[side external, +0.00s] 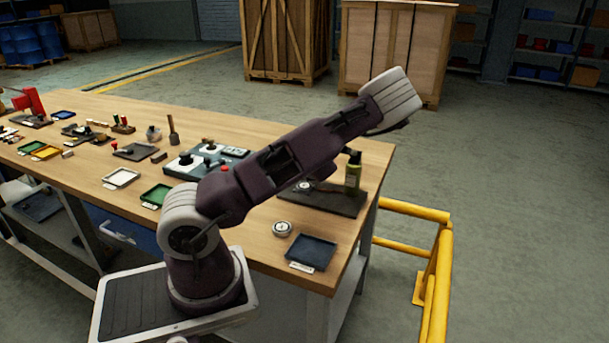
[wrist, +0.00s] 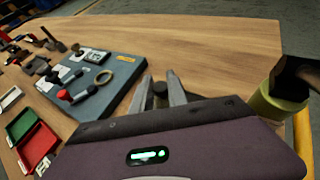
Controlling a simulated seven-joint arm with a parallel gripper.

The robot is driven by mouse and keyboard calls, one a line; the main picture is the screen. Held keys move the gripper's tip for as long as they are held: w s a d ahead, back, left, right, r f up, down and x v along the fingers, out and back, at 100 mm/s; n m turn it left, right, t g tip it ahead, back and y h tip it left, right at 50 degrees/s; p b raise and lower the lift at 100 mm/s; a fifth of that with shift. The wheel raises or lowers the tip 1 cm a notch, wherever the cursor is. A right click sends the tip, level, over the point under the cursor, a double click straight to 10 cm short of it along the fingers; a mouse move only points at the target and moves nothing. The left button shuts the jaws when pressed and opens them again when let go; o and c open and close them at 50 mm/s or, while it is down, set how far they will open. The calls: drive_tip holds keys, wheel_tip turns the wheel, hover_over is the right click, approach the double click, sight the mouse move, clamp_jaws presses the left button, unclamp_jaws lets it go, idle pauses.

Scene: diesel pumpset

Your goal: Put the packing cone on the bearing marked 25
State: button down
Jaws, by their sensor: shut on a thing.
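My gripper (wrist: 161,88) shows in the wrist view, its two grey fingers shut on a small dark, round-topped piece (wrist: 160,90). The piece looks like the packing cone, but its lower part is hidden. In the side view my arm hides the gripper and the piece. A round metal, bearing-like piece (side external: 282,228) lies on the bare wood near the front edge. Another round piece (side external: 304,186) lies on a dark mat (side external: 340,203), partly beside my arm. I cannot read a 25 on either. Neither can be made out in the wrist view.
A dark tray (side external: 311,252) and a green tray (side external: 157,195) sit near the front edge.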

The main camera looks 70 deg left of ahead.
sight(304, 185)
drive_tip(key=shift+f, duration=2.35)
drive_tip(key=c, duration=1.3)
unclamp_jaws()
drive_tip(key=shift+f, duration=0.1)
